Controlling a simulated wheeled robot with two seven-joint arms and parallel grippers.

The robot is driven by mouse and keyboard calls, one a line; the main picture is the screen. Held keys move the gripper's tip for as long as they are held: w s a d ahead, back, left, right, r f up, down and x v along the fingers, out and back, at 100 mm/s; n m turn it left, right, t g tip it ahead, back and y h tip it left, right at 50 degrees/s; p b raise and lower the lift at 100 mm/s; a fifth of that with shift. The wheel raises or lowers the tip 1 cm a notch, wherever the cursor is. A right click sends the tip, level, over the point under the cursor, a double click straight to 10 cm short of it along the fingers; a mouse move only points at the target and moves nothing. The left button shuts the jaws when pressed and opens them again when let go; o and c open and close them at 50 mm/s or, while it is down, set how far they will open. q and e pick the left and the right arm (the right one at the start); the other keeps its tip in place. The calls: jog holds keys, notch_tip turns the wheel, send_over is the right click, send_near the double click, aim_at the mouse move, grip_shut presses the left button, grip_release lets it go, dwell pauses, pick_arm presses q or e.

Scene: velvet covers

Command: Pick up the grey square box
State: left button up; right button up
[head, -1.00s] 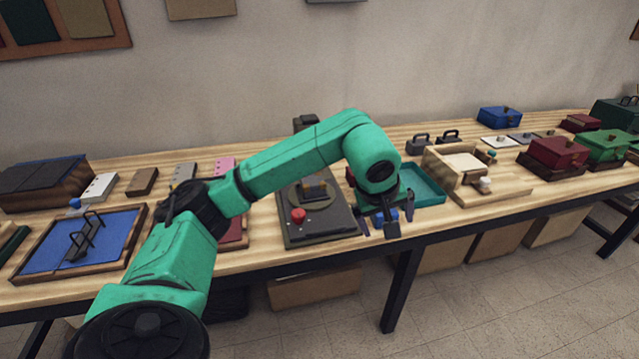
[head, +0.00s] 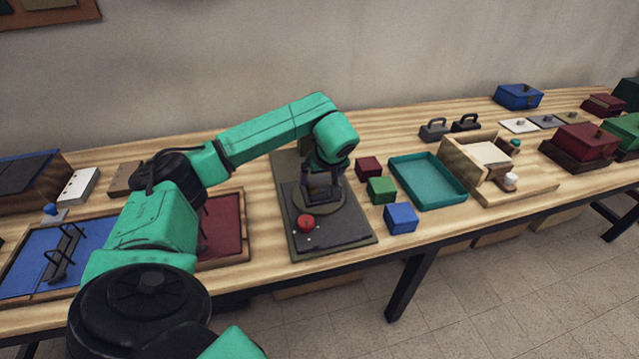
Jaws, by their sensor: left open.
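My left gripper (head: 322,190) is open and points down over a round plate on a dark grey flat device (head: 343,232). A small dark grey square box (head: 321,181) seems to sit on that plate, between or just behind the fingers. The fingers and wrist hide much of it, so I cannot tell whether they touch it. My right gripper is not in view.
A red knob (head: 306,223) stands on the device near its front left. Red (head: 368,168), green (head: 382,190) and blue (head: 401,218) cubes lie to the right, beside a teal tray (head: 440,197). A wooden box (head: 480,160) stands farther right.

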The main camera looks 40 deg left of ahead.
aim_at(320, 180)
pick_arm(q)
jog(key=shift+x, duration=1.6)
jog(key=shift+d, duration=0.1)
jog(key=c, duration=1.2)
